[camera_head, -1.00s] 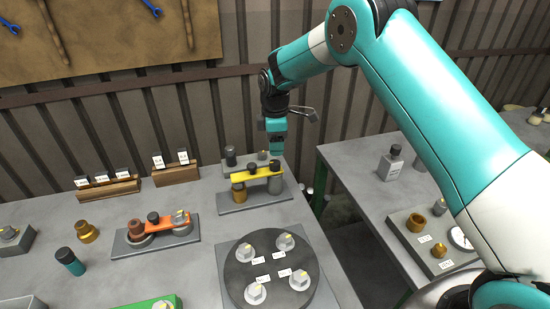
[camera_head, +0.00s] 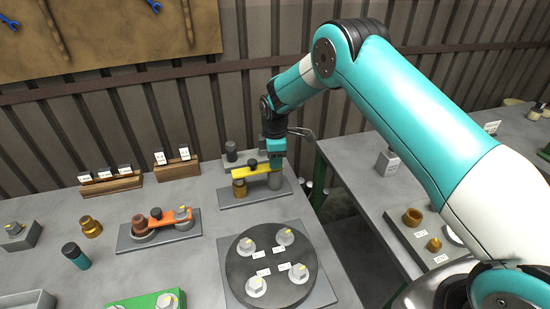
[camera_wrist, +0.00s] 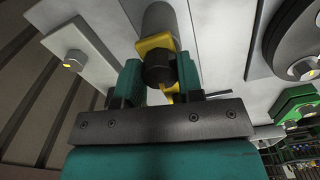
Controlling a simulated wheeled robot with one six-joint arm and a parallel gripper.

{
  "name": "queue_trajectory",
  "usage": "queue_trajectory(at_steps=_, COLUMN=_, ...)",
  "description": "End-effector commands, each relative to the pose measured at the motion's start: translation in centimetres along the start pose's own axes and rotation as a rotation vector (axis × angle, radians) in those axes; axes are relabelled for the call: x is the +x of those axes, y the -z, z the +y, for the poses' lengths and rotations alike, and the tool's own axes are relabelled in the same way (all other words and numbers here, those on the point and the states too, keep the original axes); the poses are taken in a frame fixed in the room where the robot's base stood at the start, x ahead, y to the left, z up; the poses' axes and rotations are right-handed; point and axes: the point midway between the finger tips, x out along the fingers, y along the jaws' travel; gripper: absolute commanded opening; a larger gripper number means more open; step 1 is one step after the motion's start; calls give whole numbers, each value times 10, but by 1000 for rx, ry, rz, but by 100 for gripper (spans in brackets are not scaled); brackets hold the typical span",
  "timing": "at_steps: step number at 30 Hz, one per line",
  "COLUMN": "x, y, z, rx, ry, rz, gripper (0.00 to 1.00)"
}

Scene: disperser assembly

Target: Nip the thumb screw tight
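The yellow bridge (camera_head: 246,175) lies across a brass post (camera_head: 239,188) and a grey cylinder (camera_head: 275,182). A black knob (camera_head: 253,166) stands near its middle. In the wrist view that dark knob (camera_wrist: 160,67), likely the thumb screw, sits between my two fingers (camera_wrist: 160,82). The fingers look open, one on each side of it, very close. I cannot tell if they touch it. The yellow bridge (camera_wrist: 153,43) and grey cylinder (camera_wrist: 159,19) show beyond it.
A block with a hex bolt (camera_wrist: 75,59) is close on the left in the wrist view. A dark round plate (camera_head: 268,272) with several hex pieces is in front. An orange bridge assembly (camera_head: 165,223) stands to the left. A gap separates the right table.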

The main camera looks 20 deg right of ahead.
Motion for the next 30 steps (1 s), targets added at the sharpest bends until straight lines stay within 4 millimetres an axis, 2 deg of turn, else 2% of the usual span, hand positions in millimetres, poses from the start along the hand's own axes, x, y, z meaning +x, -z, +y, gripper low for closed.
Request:
queue_trajectory(at_steps=8, x=0, y=0, z=0, rx=18, ry=-1, rz=0, gripper=11)
queue_trajectory(at_steps=14, x=1, y=0, z=0, rx=100, ry=-1, rz=0, gripper=11)
queue_trajectory(at_steps=30, x=1, y=0, z=1, rx=575, ry=-3, rz=1, gripper=11)
